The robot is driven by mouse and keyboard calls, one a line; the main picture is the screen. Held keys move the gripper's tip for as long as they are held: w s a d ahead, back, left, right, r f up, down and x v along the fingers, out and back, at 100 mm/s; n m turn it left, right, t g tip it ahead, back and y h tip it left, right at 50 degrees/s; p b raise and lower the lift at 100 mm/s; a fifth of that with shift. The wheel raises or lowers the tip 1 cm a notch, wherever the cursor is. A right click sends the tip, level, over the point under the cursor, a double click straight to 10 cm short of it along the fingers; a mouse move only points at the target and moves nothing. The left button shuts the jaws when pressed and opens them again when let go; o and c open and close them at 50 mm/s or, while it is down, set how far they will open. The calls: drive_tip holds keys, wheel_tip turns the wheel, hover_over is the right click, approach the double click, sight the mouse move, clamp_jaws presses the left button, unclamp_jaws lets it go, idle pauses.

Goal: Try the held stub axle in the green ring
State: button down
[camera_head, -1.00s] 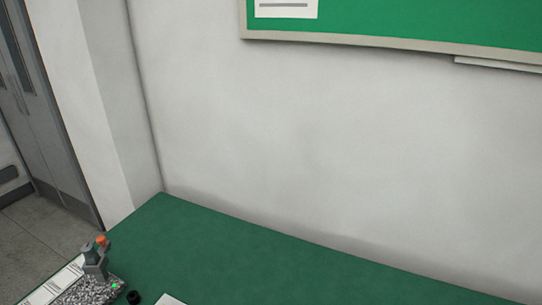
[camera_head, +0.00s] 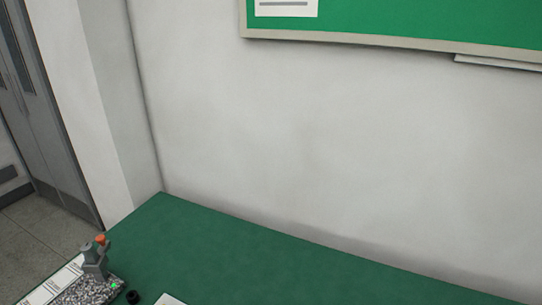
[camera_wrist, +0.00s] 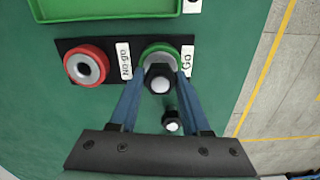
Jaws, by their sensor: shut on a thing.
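In the wrist view my gripper (camera_wrist: 160,82) has its two blue fingers shut on the stub axle (camera_wrist: 159,74), a dark hex-shaped piece with a pale round end. The green ring (camera_wrist: 149,48) lies just beyond it on a black plate, beside the label "Go". The axle covers the near part and middle of the ring. I cannot tell whether it is above the ring or touching it. The head view shows neither my gripper nor the rings.
A red ring (camera_wrist: 72,72) labelled "No go" sits left of the green one. A green tray (camera_wrist: 108,17) lies beyond. Another dark piece with a pale end (camera_wrist: 171,124) is between my fingers' bases. In the head view, a grey fixture (camera_head: 95,266) stands at the green table's (camera_head: 240,260) left.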

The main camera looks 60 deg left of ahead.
unclamp_jaws()
idle(0.6)
drive_tip(key=shift+r, duration=0.15)
drive_tip(key=shift+r+p, duration=3.45)
drive_tip(key=shift+p, duration=0.5)
